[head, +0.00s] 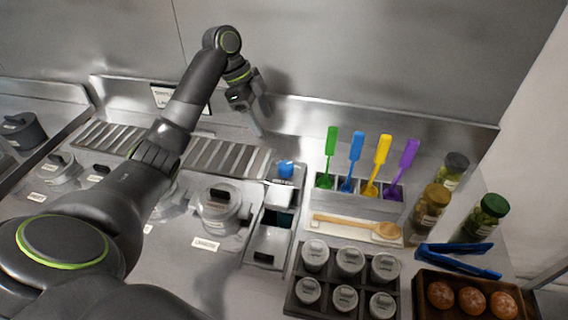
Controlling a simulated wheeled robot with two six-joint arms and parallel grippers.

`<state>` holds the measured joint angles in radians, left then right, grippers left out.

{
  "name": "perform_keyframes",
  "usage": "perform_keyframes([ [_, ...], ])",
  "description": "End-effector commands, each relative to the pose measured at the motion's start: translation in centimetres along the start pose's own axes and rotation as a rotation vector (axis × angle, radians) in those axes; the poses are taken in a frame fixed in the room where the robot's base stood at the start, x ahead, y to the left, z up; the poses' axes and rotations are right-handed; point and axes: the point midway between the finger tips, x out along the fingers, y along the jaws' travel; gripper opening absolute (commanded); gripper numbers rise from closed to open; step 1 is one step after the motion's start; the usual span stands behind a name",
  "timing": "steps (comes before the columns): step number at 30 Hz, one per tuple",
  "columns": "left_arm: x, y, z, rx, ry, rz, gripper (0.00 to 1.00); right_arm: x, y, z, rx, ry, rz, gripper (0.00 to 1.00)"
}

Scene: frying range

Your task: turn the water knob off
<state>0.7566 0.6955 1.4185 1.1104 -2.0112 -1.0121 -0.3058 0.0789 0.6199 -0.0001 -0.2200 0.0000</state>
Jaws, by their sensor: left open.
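A small blue knob-like piece (286,168) sits at the back of a narrow metal well (268,247) in the counter, right of the slotted metal strip. It looks like the water knob, but its on or off position is too small to tell. My left arm reaches in from the lower left and bends down near the back wall. My left gripper (258,118) is open and empty, above and behind the blue piece, to its left and apart from it. Whether water runs in the well cannot be seen. My right gripper is not in view.
A rack holds green, blue, yellow and purple spatulas (382,152) just right of the well, with a wooden spoon (358,227) in front. Several lidded grey cups (350,262), jars (487,216), blue tongs (458,262) and a tray of brown balls (472,300) fill the right. A lidded pot (220,207) stands left.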

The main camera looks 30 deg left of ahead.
Motion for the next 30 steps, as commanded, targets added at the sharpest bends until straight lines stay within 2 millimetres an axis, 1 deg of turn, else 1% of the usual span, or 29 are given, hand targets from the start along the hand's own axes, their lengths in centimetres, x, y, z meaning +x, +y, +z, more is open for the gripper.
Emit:
perform_keyframes([
  [1,1.4,0.0,0.2,0.000,0.001,0.000,0.63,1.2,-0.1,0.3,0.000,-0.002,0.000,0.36],
  [3,2.5,0.0,0.2,0.000,0.001,0.001,0.63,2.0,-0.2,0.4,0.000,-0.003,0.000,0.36],
  [12,6.8,0.0,0.2,0.000,0.001,0.000,0.63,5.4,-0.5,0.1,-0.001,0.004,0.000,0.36],
  [20,10.3,0.0,0.2,0.000,0.001,-0.001,0.63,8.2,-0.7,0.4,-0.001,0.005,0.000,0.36],
  [21,11.0,0.1,0.0,-0.001,0.002,0.002,0.63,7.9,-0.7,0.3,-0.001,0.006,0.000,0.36],
  [24,12.8,0.1,0.0,-0.002,0.001,0.002,0.63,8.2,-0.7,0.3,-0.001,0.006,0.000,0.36],
  [26,13.3,0.1,-0.1,-0.002,0.002,0.002,0.63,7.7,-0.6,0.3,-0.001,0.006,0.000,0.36],
  [30,14.7,0.1,-0.1,-0.002,0.001,0.001,0.63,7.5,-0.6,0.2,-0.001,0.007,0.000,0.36],
])
